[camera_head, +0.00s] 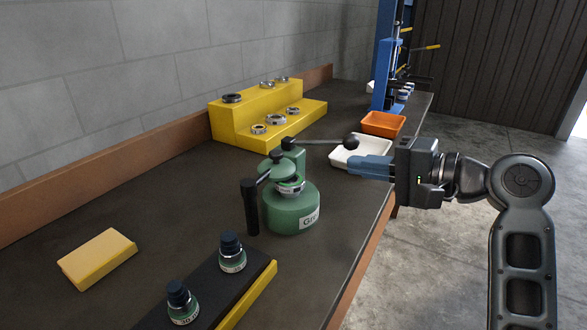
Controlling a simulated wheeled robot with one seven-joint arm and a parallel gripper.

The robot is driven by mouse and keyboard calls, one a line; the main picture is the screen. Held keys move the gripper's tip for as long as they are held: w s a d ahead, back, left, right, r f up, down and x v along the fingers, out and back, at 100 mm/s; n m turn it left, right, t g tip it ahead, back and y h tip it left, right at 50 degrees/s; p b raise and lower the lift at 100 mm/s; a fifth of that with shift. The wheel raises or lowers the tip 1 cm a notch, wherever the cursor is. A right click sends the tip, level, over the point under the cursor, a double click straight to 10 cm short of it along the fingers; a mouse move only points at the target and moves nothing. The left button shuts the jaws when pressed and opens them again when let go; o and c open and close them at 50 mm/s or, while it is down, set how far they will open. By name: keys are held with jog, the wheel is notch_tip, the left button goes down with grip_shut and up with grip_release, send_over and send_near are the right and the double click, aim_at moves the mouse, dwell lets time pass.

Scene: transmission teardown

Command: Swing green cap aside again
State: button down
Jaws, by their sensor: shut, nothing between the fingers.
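A green pot (291,208) with a partly readable "Gr…" label stands on the bench near the middle. A small green cap (268,168) shows at its upper left, next to a metal ring (291,187) at the pot's mouth. I cannot tell whether the cap covers the mouth. A lever rod (318,142) runs right from the pot's top to a black ball knob (351,140). A black upright handle (251,207) is at its left. My gripper (338,167) is right of the pot, blue fingers pointing left, shut and empty, apart from the pot in the picture.
A white tray (378,148) lies behind my fingers, with an orange tray (384,124) beyond. A yellow stepped stand (228,122) holds several metal rings. Two dark-capped bottles stand on a black-and-yellow holder (256,282) in front. A yellow block (97,258) lies left. The bench edge runs along the right.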

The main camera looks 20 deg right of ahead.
aim_at(282, 155)
jog(key=x, duration=1.4)
jog(key=shift+p, duration=0.4)
jog(key=shift+w, duration=0.1)
